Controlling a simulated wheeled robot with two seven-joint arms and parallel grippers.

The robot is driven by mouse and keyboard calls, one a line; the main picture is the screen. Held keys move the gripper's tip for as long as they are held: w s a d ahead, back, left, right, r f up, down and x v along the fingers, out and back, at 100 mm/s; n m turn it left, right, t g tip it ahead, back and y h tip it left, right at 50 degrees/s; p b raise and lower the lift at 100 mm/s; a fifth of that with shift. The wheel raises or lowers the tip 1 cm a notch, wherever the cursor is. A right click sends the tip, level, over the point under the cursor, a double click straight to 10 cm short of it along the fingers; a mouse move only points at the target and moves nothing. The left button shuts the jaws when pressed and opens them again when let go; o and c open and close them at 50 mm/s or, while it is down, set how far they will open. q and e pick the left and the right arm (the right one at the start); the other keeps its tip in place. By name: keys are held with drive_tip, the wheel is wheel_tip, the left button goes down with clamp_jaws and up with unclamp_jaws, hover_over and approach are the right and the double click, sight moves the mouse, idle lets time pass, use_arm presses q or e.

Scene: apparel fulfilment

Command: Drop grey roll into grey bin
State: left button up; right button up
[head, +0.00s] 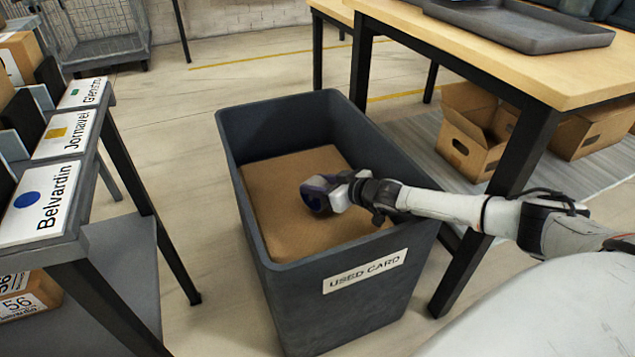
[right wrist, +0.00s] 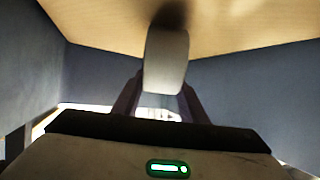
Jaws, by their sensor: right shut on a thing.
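The grey bin (head: 345,297) is a deep dark-grey tub with a "USED CARD" label, standing on the floor in the middle of the head view. My right gripper (head: 312,194) reaches in from the right and is over the bin's opening, inside its rim. In the right wrist view the fingers are shut on the grey roll (right wrist: 166,62), a pale rounded piece held between them. In the head view I cannot make out the roll apart from the gripper. My left gripper is out of view.
Brown cardboard (head: 290,190) lies flat inside the bin. A wooden-topped table (head: 540,75) with a dark tray (head: 520,30) stands right, open cartons (head: 470,140) beneath it. A labelled rack (head: 110,255) stands left. Floor between rack and bin is clear.

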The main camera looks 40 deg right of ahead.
drive_tip(key=o, duration=1.1)
drive_tip(key=shift+c, duration=0.2)
drive_tip(key=shift+r, duration=0.1)
drive_tip(key=shift+r, duration=0.35)
drive_tip(key=shift+s+r, duration=0.2)
drive_tip(key=shift+r, duration=0.1)
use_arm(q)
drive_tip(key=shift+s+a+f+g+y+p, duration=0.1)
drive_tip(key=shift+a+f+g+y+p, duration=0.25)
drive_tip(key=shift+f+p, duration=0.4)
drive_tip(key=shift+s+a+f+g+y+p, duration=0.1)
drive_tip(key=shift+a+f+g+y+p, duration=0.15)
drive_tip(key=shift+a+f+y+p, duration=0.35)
use_arm(e)
drive_tip(key=v, duration=0.7)
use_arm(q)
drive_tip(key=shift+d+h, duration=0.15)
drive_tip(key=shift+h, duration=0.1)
